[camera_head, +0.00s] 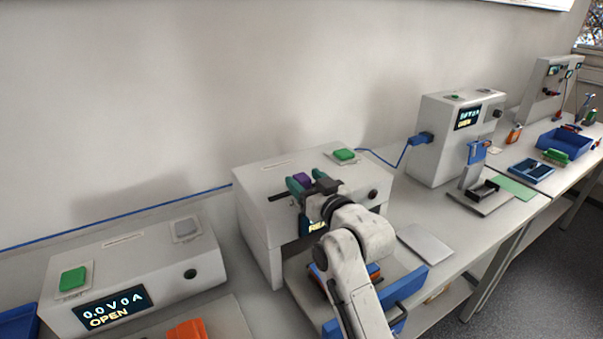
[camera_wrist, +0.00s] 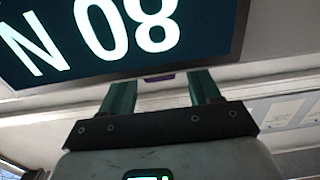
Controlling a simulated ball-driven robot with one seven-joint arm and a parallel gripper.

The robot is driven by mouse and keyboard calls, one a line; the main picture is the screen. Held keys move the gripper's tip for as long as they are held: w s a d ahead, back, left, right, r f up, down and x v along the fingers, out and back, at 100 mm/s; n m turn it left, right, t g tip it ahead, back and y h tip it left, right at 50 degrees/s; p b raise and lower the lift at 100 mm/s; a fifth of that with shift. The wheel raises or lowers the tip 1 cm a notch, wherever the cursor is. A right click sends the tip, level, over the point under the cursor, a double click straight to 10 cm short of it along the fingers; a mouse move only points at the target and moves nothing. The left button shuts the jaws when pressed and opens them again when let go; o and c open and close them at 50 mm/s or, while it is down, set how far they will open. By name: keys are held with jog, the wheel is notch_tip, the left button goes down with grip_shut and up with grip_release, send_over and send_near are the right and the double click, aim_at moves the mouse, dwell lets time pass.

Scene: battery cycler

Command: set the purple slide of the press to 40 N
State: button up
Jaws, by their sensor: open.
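The press (camera_head: 262,222) is a pale box in the middle of the head view. Its purple slide (camera_head: 302,179) sits on top near the front edge, by a dark slot. My gripper (camera_head: 306,183) is open over it, with the teal fingers on either side of the slide; I cannot tell whether they touch it. In the wrist view, a thin strip of the purple slide (camera_wrist: 160,77) shows between the fingers (camera_wrist: 162,84). The display (camera_wrist: 120,35) fills the top there and reads upside down as 80 N. In the head view my arm partly hides the press's front.
The press has a green button (camera_head: 344,155) and a dark knob (camera_head: 373,194). A blue drawer-like part (camera_head: 405,285) projects in front. A box showing 0.0 V (camera_head: 205,262) stands at left, and another device (camera_head: 440,150) at right. A grey plate (camera_head: 426,243) lies on the bench.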

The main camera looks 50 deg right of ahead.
jog(key=shift+x, duration=1.1)
jog(key=shift+c, duration=0.3)
grip_shut()
